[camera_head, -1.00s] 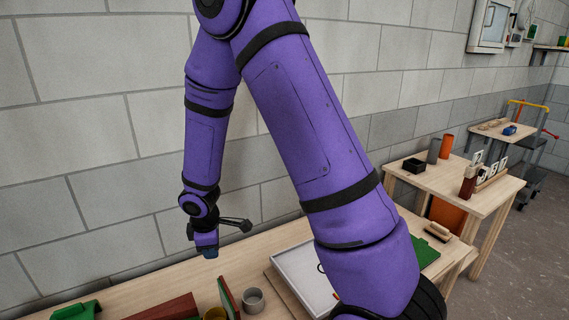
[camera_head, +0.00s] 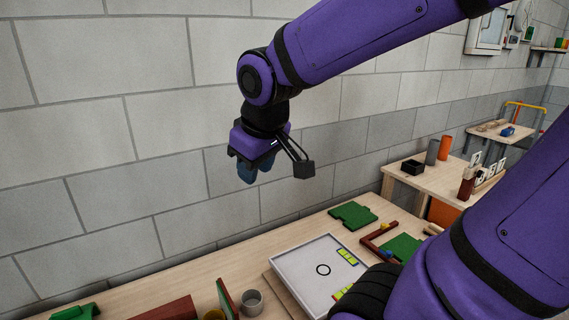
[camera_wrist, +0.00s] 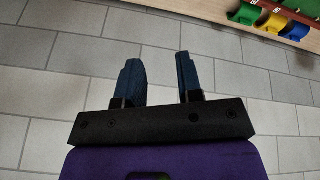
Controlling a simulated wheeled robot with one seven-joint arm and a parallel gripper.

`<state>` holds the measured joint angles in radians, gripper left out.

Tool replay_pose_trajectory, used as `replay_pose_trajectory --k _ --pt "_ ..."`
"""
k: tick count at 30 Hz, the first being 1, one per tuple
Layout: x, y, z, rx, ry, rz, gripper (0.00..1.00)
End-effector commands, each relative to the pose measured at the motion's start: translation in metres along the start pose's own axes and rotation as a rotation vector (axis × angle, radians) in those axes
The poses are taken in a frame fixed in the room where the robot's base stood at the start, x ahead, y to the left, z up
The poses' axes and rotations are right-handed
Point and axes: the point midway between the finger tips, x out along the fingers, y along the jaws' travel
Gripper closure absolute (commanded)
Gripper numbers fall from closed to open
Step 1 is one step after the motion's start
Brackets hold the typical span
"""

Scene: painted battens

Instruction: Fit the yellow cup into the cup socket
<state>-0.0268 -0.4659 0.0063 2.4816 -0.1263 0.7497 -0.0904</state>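My gripper (camera_head: 256,170) is high above the bench, in front of the wall and well away from both. In the wrist view my gripper (camera_wrist: 160,75) has its two blue fingers apart with nothing between them. The yellow cup is not seen in the wrist view.
A white tray (camera_head: 291,261) with a black ring mark lies on the bench, right of the grey piece. A green and red upright board (camera_head: 229,298) stands beside the cup. Green plates (camera_head: 352,214) lie farther back. Green, yellow and blue bins (camera_wrist: 272,21) show in the wrist view.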

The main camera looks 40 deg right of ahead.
Motion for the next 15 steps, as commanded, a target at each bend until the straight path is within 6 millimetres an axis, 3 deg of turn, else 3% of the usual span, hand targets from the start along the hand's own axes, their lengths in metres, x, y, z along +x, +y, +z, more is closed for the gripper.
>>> replay_pose_trajectory --k 1,6,15 --pt "-0.014 -0.001 0.010 0.037 0.022 -0.006 0.66" --pt "-0.045 -0.008 0.040 0.143 0.062 -0.038 0.66" --pt "-0.065 -0.016 0.064 0.220 0.087 -0.070 0.66"
